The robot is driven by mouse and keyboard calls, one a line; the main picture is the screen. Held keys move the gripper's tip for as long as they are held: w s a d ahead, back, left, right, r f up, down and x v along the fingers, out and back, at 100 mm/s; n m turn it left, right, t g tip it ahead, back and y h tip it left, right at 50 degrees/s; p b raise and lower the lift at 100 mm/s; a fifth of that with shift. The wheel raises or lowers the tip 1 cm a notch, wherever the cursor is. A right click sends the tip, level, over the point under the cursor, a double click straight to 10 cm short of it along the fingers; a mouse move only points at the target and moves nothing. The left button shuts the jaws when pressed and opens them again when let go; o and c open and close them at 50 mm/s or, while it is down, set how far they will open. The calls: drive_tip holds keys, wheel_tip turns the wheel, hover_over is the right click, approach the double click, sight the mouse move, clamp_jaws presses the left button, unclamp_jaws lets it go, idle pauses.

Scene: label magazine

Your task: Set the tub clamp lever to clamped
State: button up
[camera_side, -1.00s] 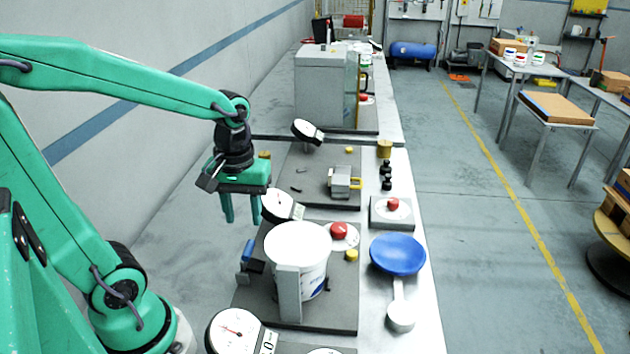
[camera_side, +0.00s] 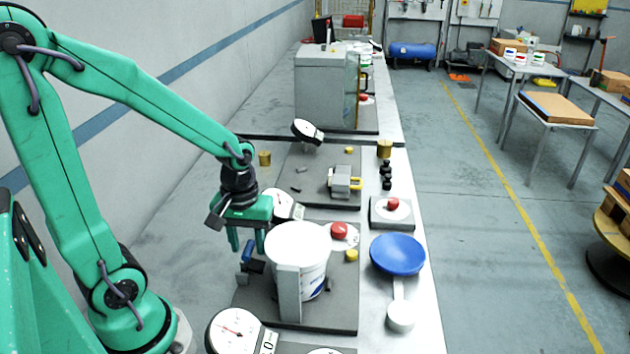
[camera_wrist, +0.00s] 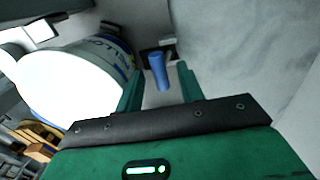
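The tub clamp lever has a blue handle (camera_side: 247,253), partly hidden by a finger in the side view. It stands on the left of the white tub (camera_side: 297,250), on a dark grey plate (camera_side: 338,310). The wrist view shows the blue handle (camera_wrist: 158,70) on a dark mount, lined up between my fingertips, and the lettered white tub (camera_wrist: 75,85) on the left. My gripper (camera_side: 246,245) points down, open and empty, over the lever. In the wrist view the gripper (camera_wrist: 160,85) has a finger on each side of the handle; contact cannot be told.
Dial gauges (camera_side: 234,330) stand in front of and behind the tub. A red button (camera_side: 339,230), a blue dish (camera_side: 397,253) and a white cup (camera_side: 400,315) are on its right. The bench to the left of the plate is clear.

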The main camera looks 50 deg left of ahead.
clamp_jaws()
